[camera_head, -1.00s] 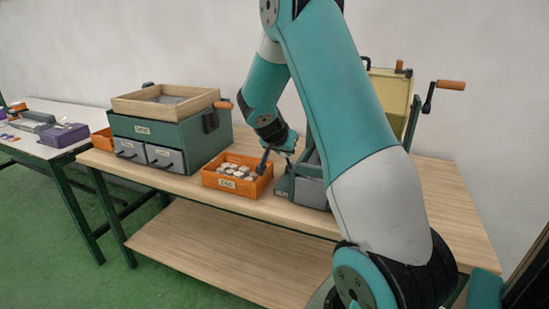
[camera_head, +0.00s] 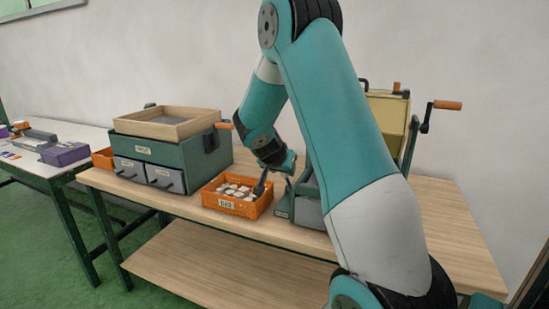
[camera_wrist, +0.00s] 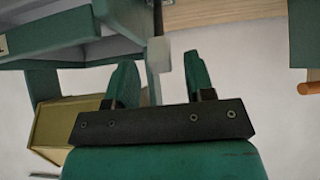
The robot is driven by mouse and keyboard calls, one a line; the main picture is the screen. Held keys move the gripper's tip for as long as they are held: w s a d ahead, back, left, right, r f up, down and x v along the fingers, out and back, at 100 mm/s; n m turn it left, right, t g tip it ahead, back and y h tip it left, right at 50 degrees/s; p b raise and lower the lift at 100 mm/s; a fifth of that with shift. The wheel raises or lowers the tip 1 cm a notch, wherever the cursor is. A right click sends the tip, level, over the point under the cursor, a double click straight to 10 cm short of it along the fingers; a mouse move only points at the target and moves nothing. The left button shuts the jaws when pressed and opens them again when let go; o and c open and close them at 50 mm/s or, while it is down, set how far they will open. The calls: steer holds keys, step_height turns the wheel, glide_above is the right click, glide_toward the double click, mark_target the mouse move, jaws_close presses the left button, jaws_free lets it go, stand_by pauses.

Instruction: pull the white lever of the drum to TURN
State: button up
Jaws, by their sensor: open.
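The drum (camera_head: 388,112) is a yellowish box on a green stand at the right of the bench, partly hidden behind my arm. In the wrist view a yellowish box (camera_wrist: 62,128), likely the drum, shows at lower left. The white lever (camera_wrist: 159,53) has a pale tip on a dark stem and lies in line with the gap between my fingers. My gripper (camera_wrist: 160,76) is open, with its two green fingers to either side of this tip in the picture. I cannot tell whether they touch it. The lever cannot be made out in the head view.
An orange crate (camera_head: 211,201) of pale pieces stands left of the drum's stand. Further left is a green drawer cabinet (camera_head: 160,155) with a wooden tray (camera_head: 125,124) on top. A crank with an orange handle (camera_head: 447,105) sticks out right of the drum. The bench's right end is clear.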

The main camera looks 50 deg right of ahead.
steer(key=v, duration=1.6)
